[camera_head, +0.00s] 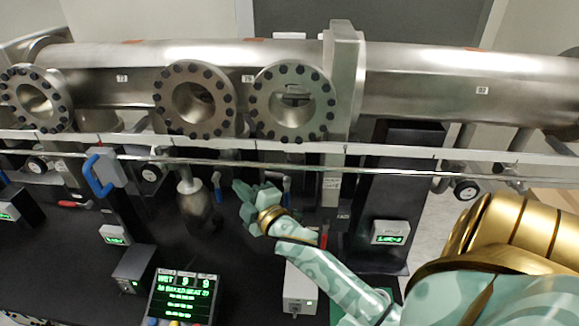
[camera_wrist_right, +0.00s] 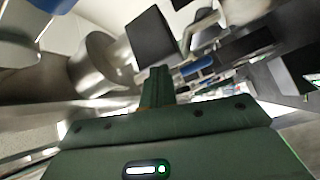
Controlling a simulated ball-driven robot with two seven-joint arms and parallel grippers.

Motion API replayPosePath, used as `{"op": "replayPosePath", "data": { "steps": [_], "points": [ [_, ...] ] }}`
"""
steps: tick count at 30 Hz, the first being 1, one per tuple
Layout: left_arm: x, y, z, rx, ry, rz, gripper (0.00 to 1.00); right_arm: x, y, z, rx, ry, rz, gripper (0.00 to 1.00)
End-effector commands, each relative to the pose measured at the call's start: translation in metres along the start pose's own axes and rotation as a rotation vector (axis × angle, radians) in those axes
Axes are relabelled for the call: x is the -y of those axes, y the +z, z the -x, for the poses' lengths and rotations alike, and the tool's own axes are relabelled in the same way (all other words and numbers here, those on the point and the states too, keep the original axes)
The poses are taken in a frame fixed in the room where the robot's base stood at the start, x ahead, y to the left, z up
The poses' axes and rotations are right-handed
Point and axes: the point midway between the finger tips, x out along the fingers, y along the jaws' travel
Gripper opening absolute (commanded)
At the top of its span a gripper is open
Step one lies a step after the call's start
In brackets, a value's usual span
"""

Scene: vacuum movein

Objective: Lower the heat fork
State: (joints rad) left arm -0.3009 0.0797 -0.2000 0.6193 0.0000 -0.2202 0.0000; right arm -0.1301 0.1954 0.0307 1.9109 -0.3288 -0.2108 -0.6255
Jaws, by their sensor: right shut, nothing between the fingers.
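I cannot tell for sure which part is the heat fork. A grey block with a blue U-shaped handle (camera_head: 94,172) sits at the left, by the long rail in front of the steel pipe. My right gripper (camera_head: 245,192) is shut and empty in the head view, below the rail and right of a rounded steel vessel (camera_head: 195,205). A small blue lever (camera_head: 217,181) stands just left of the fingertips, and another blue lever (camera_head: 287,184) stands to their right. The shut fingers also show in the right wrist view (camera_wrist_right: 157,80). My left gripper is out of view.
The steel pipe (camera_head: 420,80) with several bolted flanges spans the back. The rail (camera_head: 380,170) crosses in front of it. A display box (camera_head: 184,297) with green text stands at the front; small meter boxes (camera_head: 389,233) sit on the black surface.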

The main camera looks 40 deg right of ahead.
Motion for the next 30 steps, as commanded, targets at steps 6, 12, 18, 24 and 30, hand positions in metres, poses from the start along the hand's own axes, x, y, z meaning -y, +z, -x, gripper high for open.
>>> {"op": "replayPosePath", "data": {
  "steps": [6, 12, 18, 24, 30],
  "points": [
    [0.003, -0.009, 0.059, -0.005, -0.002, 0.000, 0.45, -0.025, -0.007, 0.000, 0.042, -0.152, 0.156, 0.00],
    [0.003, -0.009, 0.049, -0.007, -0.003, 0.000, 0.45, -0.019, -0.006, 0.044, 0.049, -0.176, 0.174, 0.00],
    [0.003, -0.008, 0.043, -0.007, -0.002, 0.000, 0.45, -0.026, -0.009, 0.091, 0.049, -0.175, 0.172, 0.00],
    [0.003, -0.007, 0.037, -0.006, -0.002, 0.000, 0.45, -0.034, -0.011, 0.132, 0.050, -0.173, 0.171, 0.00],
    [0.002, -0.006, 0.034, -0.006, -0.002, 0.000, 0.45, -0.039, -0.013, 0.156, 0.049, -0.172, 0.171, 0.00]
  ]
}}
